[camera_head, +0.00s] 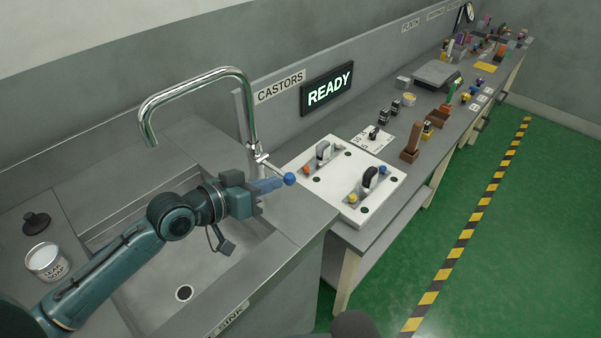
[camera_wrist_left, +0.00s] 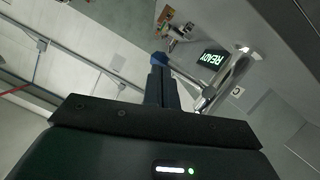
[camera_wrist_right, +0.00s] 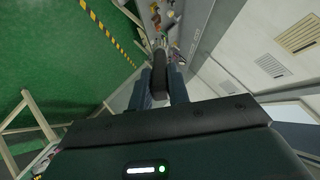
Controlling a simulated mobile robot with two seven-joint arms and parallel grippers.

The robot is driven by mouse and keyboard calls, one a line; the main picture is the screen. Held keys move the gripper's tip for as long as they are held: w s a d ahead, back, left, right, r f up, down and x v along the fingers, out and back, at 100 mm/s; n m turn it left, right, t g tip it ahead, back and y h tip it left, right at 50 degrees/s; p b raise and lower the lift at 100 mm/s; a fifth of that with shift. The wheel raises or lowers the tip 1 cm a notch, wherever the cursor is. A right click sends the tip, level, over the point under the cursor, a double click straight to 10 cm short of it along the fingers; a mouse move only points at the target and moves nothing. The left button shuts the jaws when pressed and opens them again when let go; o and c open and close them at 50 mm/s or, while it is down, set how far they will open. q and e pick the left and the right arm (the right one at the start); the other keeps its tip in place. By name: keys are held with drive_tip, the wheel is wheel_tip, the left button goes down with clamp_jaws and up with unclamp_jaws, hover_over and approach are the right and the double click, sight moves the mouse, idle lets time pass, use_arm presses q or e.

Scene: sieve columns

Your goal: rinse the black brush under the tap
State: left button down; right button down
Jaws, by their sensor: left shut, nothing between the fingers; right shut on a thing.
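The chrome tap (camera_head: 196,78) arches over the steel sink (camera_head: 150,275). No water stream shows below the spout. My right gripper (camera_wrist_right: 161,82) is shut on a dark, elongated thing that looks like the black brush (camera_wrist_right: 160,66). Its bristles cannot be made out.
A white tub (camera_head: 47,262) and a black stopper-like disc (camera_head: 36,222) stand left of the sink. A white board with castors (camera_head: 325,205) lies right of the tap, below a READY sign (camera_head: 327,88). The long bench beyond holds several small items. Green floor is free at right.

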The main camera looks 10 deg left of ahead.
drive_tip(key=shift+f+b, duration=0.4)
drive_tip(key=shift+f, duration=0.05)
use_arm(q)
drive_tip(key=r+v, duration=0.1)
drive_tip(key=v, duration=0.9)
drive_tip(key=shift+a, duration=0.2)
drive_tip(key=shift+s, duration=0.2)
